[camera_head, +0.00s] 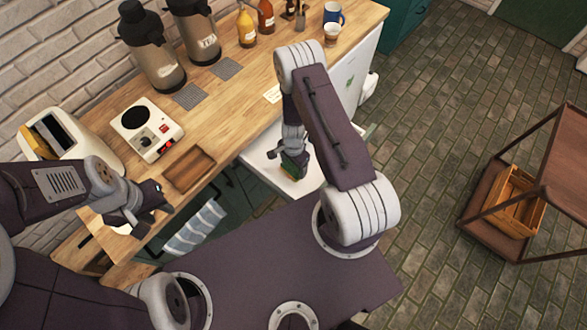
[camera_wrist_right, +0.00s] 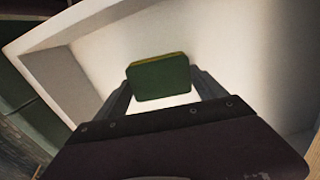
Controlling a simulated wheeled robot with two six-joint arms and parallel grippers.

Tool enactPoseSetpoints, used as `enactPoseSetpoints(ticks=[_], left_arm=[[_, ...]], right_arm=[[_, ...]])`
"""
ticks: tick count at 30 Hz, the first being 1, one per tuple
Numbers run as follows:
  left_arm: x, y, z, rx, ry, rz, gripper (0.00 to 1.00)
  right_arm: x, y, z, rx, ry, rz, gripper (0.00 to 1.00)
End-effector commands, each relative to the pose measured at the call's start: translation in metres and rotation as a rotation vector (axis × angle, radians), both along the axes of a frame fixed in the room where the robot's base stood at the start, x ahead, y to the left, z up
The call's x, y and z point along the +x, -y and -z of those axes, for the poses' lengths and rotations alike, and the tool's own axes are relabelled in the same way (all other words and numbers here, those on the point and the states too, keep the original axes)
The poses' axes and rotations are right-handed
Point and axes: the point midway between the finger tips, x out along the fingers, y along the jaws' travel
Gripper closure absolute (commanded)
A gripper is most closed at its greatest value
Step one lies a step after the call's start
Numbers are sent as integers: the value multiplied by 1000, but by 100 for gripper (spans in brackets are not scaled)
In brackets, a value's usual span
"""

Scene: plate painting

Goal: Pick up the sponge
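The sponge (camera_wrist_right: 160,80) is a small green block with a yellow layer along its far edge. In the right wrist view it sits between the two fingers of my right gripper (camera_wrist_right: 162,88), with a finger against each side. In the head view the sponge (camera_head: 293,168) shows as a small green and yellow piece under my right gripper (camera_head: 285,155), over the white basin (camera_head: 312,180). My left gripper (camera_head: 150,208) is at the left, near the counter's front edge and away from the sponge. Its fingers are too unclear to judge.
The wooden counter (camera_head: 225,105) holds a wooden tray (camera_head: 189,170), a white scale-like device (camera_head: 146,130), a toaster (camera_head: 55,135), dispensers (camera_head: 152,50) and bottles (camera_head: 246,28). A striped towel (camera_head: 195,228) hangs in front. A wooden cart (camera_head: 510,200) stands right on open floor.

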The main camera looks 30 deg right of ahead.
Motion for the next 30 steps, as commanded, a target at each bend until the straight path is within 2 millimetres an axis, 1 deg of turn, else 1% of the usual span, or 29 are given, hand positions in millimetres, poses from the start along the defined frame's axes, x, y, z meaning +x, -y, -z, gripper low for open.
enactPoseSetpoints(ticks=[6, 10, 14, 18, 20, 22, 25, 27, 30], left_arm=[[0, 0, 0, 0, 0, 0, 64], [0, 0, -8, 0, 0, 0, 64], [0, 0, -25, 0, 0, 0, 64], [0, 0, -50, 0, 0, 0, 64], [0, 0, -47, 0, 1, 0, 64], [0, 0, -52, 0, 0, 0, 64], [0, 0, -73, 0, -1, 0, 64], [0, 0, -93, 0, 0, 0, 64], [0, 0, -118, 0, 0, 0, 64]], right_arm=[[0, 0, 0, 0, 0, 0, 57], [0, 0, -8, 0, 0, 0, 57], [0, 0, -25, 0, 0, 0, 57], [0, 0, -51, 0, 0, 0, 57], [-3, 13, -51, 0, 1, 7, 57], [-7, 28, -62, 0, 1, 8, 57], [-13, 52, -82, 0, 0, 8, 57], [-18, 70, -95, 1, 0, 8, 57], [-23, 89, -108, 1, -1, 6, 57]])
